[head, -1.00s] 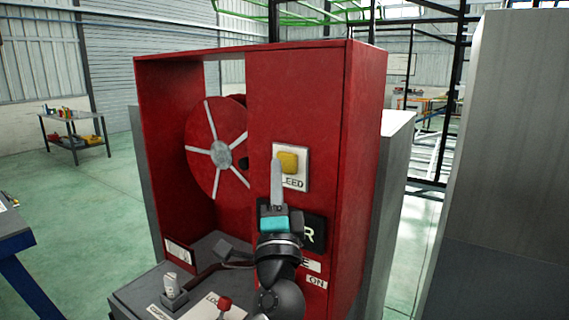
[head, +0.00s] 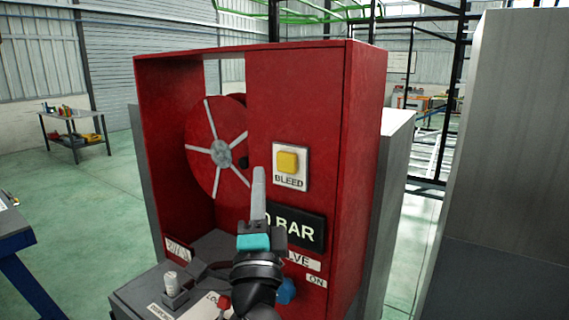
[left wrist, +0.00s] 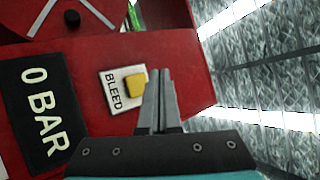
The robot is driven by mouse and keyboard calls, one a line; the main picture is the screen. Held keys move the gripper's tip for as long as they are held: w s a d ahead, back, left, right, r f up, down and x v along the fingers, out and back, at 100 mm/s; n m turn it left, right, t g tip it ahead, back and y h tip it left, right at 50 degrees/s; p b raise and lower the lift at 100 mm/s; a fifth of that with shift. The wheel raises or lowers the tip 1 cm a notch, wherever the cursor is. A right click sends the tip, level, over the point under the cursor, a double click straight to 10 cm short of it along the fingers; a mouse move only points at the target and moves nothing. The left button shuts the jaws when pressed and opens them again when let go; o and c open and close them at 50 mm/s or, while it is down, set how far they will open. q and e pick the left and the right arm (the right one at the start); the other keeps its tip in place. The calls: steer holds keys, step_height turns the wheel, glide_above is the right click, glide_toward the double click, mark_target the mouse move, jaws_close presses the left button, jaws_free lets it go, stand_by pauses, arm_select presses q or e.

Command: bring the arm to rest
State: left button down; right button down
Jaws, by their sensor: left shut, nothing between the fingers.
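My left gripper (head: 258,196) stands in front of the red cabinet (head: 292,90), below and left of the yellow BLEED button (head: 287,161). Its fingers are shut with nothing between them, and they look apart from the button. In the left wrist view the shut fingers (left wrist: 159,88) show just right of the yellow button (left wrist: 135,83). A black display (head: 303,232) beside the gripper is partly covered in the head view. The display (left wrist: 40,112) reads 0 BAR in the left wrist view. My right gripper is not in view.
A red reel (head: 205,150) with light spokes sits in the cabinet's open left part. A blue knob (head: 286,291) is by the ON label, close to my arm. A red knob (head: 223,303) and a white switch (head: 171,281) sit on the lower panel. A grey block (head: 505,150) stands at right.

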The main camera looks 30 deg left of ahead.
arm_select(q)
steer(key=shift+f, duration=0.1)
stand_by(0.6)
steer(key=s+a+f+n+g+h, duration=0.15)
steer(key=f+n+g, duration=0.25)
steer(key=f, duration=0.6)
steer(key=s+f+n+g+h, duration=0.3)
steer(key=f+g, duration=0.1)
steer(key=f, duration=0.7)
steer(key=s+d+f+n+g+h, duration=0.2)
steer(key=s+d+f+g+h, duration=0.75)
steer(key=s+f, duration=0.7)
step_height(320, 180, down, 29)
steer(key=s+d+g+y+b, duration=0.2)
steer(key=s+d+b, duration=0.1)
steer(key=b, duration=0.4)
steer(key=s+a+f+b, duration=0.1)
steer(key=s+f+b, duration=0.2)
steer(key=s+f, duration=0.4)
steer(key=s+a+f+b, duration=0.2)
steer(key=s+f, duration=0.6)
steer(key=f, duration=0.5)
steer(key=shift+m+g+b, duration=0.35)
steer(key=shift+m+b, duration=0.05)
steer(key=shift+b, duration=0.25)
